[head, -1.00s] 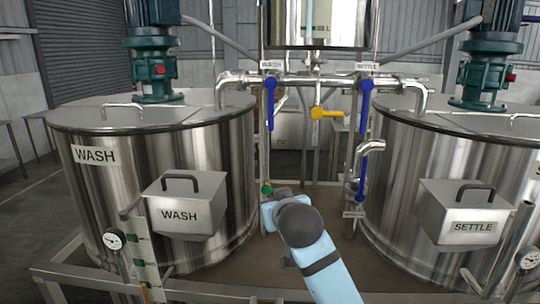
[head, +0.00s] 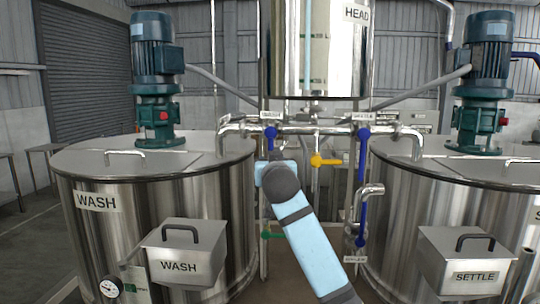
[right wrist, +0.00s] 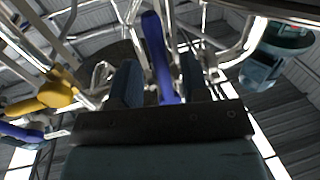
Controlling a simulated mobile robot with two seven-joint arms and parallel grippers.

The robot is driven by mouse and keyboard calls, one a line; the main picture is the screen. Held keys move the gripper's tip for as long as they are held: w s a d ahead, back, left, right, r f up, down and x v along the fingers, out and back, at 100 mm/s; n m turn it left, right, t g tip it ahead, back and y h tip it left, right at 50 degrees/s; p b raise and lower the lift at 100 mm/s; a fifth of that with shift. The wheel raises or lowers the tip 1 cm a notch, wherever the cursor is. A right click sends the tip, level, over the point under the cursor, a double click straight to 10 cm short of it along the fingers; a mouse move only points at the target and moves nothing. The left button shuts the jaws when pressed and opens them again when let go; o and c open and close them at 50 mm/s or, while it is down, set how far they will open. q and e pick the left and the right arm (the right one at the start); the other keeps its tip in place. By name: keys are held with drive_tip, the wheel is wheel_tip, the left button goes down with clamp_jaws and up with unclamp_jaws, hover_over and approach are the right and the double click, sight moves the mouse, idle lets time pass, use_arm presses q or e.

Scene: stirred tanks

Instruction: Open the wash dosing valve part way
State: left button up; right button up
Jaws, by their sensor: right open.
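The wash dosing valve (head: 270,133) sits on the left of the pipe between the tanks, under a small label that is hard to read now. Its blue handle hangs down, and my right arm hides its lower part in the head view. In the right wrist view the blue handle (right wrist: 158,55) stands between the two dark fingers of my right gripper (right wrist: 160,70). That gripper is open, with a finger on each side of the handle; I cannot tell whether either touches it. In the head view my arm hides the fingers. My left gripper is out of view.
The similar blue settle valve (head: 364,133) is to the right, with a yellow-handled valve (head: 318,160) between. The wash tank (head: 90,225) and settle tank (head: 395,200) flank my arm.

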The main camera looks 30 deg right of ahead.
drive_tip(key=p+x, duration=0.1)
drive_tip(key=x, duration=0.3)
drive_tip(key=shift+w, duration=0.2)
clamp_jaws()
